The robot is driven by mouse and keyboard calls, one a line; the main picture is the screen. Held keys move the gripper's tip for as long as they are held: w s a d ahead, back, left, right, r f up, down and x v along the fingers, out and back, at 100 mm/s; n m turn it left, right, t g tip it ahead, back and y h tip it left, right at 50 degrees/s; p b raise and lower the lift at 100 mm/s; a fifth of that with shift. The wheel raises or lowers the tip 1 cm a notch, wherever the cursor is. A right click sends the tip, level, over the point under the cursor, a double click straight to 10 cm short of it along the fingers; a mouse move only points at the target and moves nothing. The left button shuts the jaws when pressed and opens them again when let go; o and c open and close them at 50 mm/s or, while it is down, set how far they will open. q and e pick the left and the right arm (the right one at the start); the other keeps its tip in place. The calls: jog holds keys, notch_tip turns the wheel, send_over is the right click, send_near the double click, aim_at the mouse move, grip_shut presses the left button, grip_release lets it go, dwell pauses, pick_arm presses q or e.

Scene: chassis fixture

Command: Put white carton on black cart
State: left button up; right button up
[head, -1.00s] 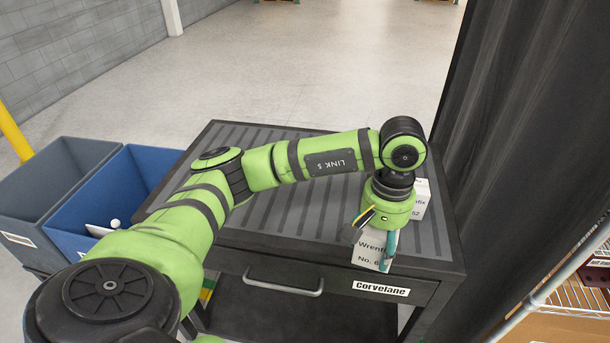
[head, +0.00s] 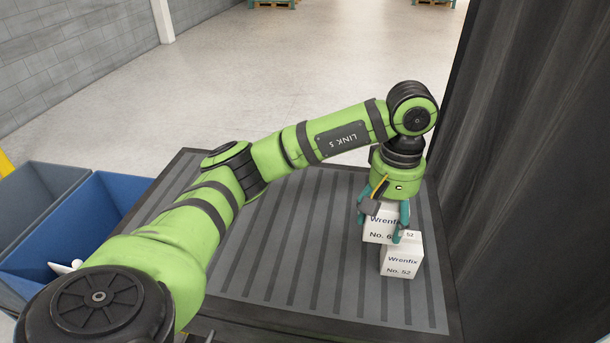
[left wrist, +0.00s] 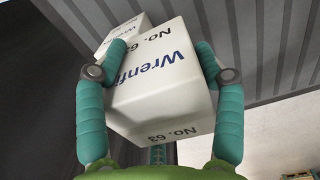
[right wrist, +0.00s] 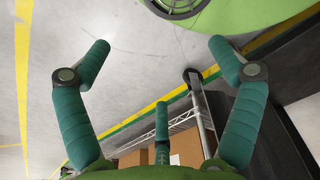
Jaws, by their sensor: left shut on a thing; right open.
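My left gripper (head: 381,226) is shut on a white carton marked Wrenfix No. 63 (head: 379,234), over the ridged top of the black cart (head: 290,250). The left wrist view shows teal fingers on both sides of this carton (left wrist: 165,85). Whether its underside touches the cart top is hidden. A second white carton, marked Wrenfix No. 52 (head: 401,264), stands on the cart just in front and to the right, and overlaps the held one in the head view. My right gripper (right wrist: 159,47) is open and empty, away from the cart top.
A blue bin (head: 95,215) and a grey bin (head: 45,190) stand left of the cart. A dark wall-like panel (head: 530,180) rises close along the right. The cart top left of the cartons is bare. The right wrist view shows a wire shelf with brown boxes (right wrist: 186,146).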

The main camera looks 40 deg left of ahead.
pick_arm(q)
jog(key=a+f+p, duration=0.1)
jog(key=a+f, duration=0.1)
jog(key=a, duration=0.1)
jog(key=a+f+p, duration=0.1)
jog(key=a+f, duration=0.1)
jog(key=a, duration=0.2)
jog(key=w+a+f+p, duration=0.1)
jog(key=a+f, duration=0.1)
jog(key=a, duration=0.1)
jog(key=shift+a, duration=0.25)
jog(key=shift+a+f, duration=0.1)
jog(key=shift+f, duration=0.1)
notch_tip(320, 180, down, 3)
jog(key=shift+f+p, duration=0.1)
jog(key=shift+p, duration=0.95)
jog(key=shift+f, duration=0.5)
jog(key=o, duration=1.7)
pick_arm(e)
jog(key=s+r, duration=0.1)
jog(key=r, duration=0.2)
jog(key=s+d+r, duration=0.1)
jog(key=shift+s+r, duration=0.3)
jog(key=shift+r, duration=0.1)
jog(key=shift+d, duration=0.2)
